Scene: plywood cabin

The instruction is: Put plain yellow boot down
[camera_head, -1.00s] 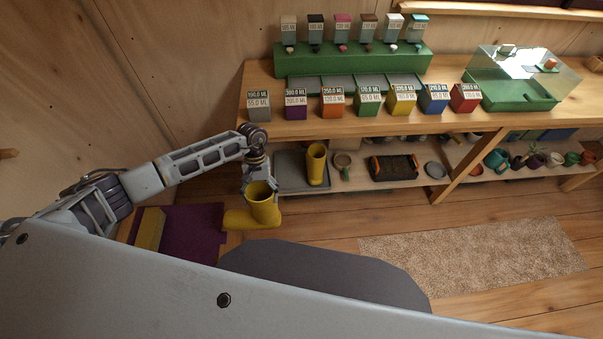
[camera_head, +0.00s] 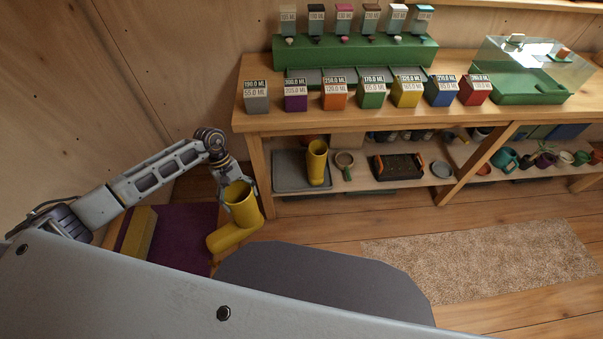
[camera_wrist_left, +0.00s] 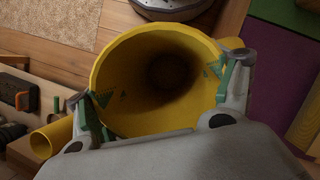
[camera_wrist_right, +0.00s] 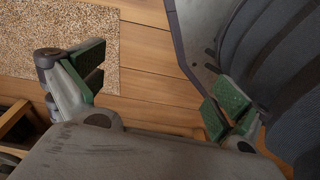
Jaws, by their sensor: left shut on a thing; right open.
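My left gripper (camera_head: 235,190) is shut on a plain yellow boot (camera_head: 241,213) by its upper shaft. The boot hangs in the air, tilted, with its toe pointing lower left, beside the purple surface (camera_head: 184,236). In the left wrist view, the fingers grip opposite sides of the boot's round opening (camera_wrist_left: 158,78). A second yellow boot (camera_head: 317,163) stands upright on a grey tray (camera_head: 288,178) on the low shelf; it also shows in the left wrist view (camera_wrist_left: 48,138). My right gripper (camera_wrist_right: 157,90) is open and empty above the plank floor.
The workbench (camera_head: 300,118) has coloured boxes and a green dispenser rack (camera_head: 355,53). The low shelf (camera_head: 345,181) also carries a black tray (camera_head: 397,167) and several pots. A yellow block (camera_head: 138,233) lies by the purple surface. A beige rug (camera_head: 480,258) covers open floor at right.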

